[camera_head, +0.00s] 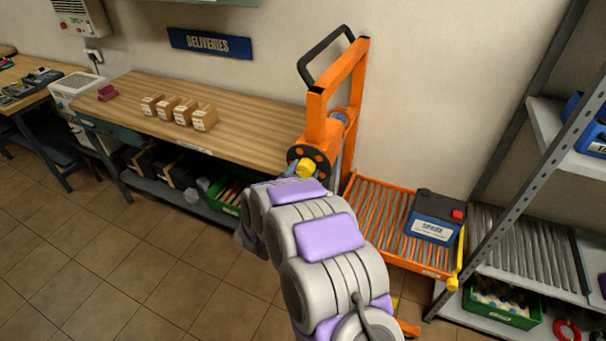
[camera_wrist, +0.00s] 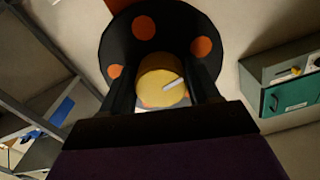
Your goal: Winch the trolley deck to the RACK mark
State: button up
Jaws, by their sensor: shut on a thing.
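The orange trolley (camera_head: 352,75) stands between the wooden bench and the metal rack. Its roller deck (camera_head: 372,212) carries a blue and black battery (camera_head: 433,218) labelled SPARE. On its mast is a dark winch wheel (camera_head: 318,153) with orange spots and a yellow knob (camera_head: 304,168). In the wrist view the wheel (camera_wrist: 145,32) fills the top, and the yellow knob (camera_wrist: 162,82) sits between the two dark fingers of my gripper (camera_wrist: 165,92). My gripper is shut on the knob. In the head view my arm hides the fingers and the lower trolley. I cannot make out the RACK mark.
The metal rack (camera_head: 520,140) stands at the right, with a roller shelf (camera_head: 535,245) beside the deck's right end. A bench (camera_head: 250,122) with small boxes (camera_head: 204,118) is left of the trolley. The tiled floor (camera_head: 130,250) at front left is clear.

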jog(key=shift+a+m+b, duration=0.15)
jog(key=shift+m+b, duration=0.55)
jog(key=shift+m, duration=0.5)
jog(key=shift+r+m, duration=0.15)
jog(key=shift+m, duration=0.45)
jog(key=o, duration=1)
jog(key=shift+c, duration=0.2)
jog(key=p+v, duration=0.2)
jog(key=v, duration=1.5)
jog(key=shift+p, duration=0.3)
jog(key=shift+a, duration=0.1)
